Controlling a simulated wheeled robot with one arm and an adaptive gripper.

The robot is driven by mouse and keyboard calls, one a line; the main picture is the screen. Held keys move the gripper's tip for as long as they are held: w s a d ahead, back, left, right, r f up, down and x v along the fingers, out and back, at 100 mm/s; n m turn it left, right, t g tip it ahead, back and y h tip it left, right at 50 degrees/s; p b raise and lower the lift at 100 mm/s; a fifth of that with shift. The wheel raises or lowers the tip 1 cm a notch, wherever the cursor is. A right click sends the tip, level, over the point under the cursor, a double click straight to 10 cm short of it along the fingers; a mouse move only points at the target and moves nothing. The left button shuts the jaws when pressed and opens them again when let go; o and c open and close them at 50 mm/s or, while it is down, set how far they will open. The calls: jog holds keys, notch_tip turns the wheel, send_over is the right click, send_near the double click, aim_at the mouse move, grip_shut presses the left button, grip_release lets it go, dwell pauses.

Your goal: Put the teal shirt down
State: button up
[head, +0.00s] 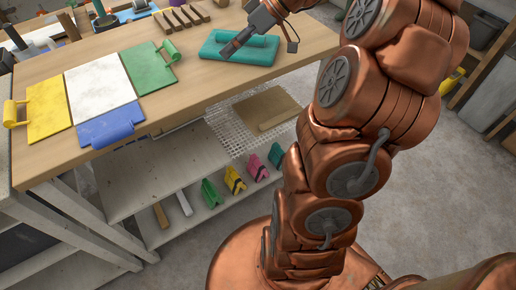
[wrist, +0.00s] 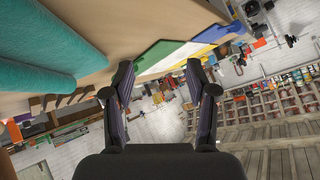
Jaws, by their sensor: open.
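The teal shirt (head: 262,54) lies on the wooden table near its front edge, as a flat piece with a raised roll along it. In the wrist view the teal shirt (wrist: 45,35) fills the upper left, outside the fingers. My gripper (head: 229,50) is at the shirt's left part in the head view, tilted down; I cannot tell whether it touches the cloth. In the wrist view my gripper (wrist: 161,80) has its two fingers apart with nothing between them. Part of the shirt is hidden behind my gripper.
A yellow piece (head: 47,108), a white sheet (head: 100,84), a green piece (head: 145,72) and a blue piece (head: 108,127) lie together on the table's left. Wooden strips (head: 183,17) lie at the back. Bare tabletop (head: 190,85) separates the green piece from the shirt.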

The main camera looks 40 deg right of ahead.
jog(key=s+a+f+m+g+h, duration=0.1)
jog(key=s+a+f+g+h, duration=0.1)
jog(key=s+a, duration=0.45)
jog(key=s+a+f+m+g+h, duration=0.1)
jog(key=s+a+f+g, duration=0.15)
jog(key=s+a, duration=0.45)
jog(key=s+f+m+g+h, duration=0.1)
jog(key=s+f+m+h, duration=0.1)
jog(key=s, duration=0.5)
jog(key=s+f+m+g+h, duration=0.1)
jog(key=s+f+m+h, duration=0.2)
jog(key=s, duration=0.4)
jog(key=shift+s+a+f+h, duration=0.35)
jog(key=shift+s+f+h, duration=0.05)
jog(key=shift+f, duration=0.1)
notch_tip(320, 180, up, 10)
jog(key=p, duration=1)
jog(key=shift+r, duration=0.2)
jog(key=shift+w, duration=0.1)
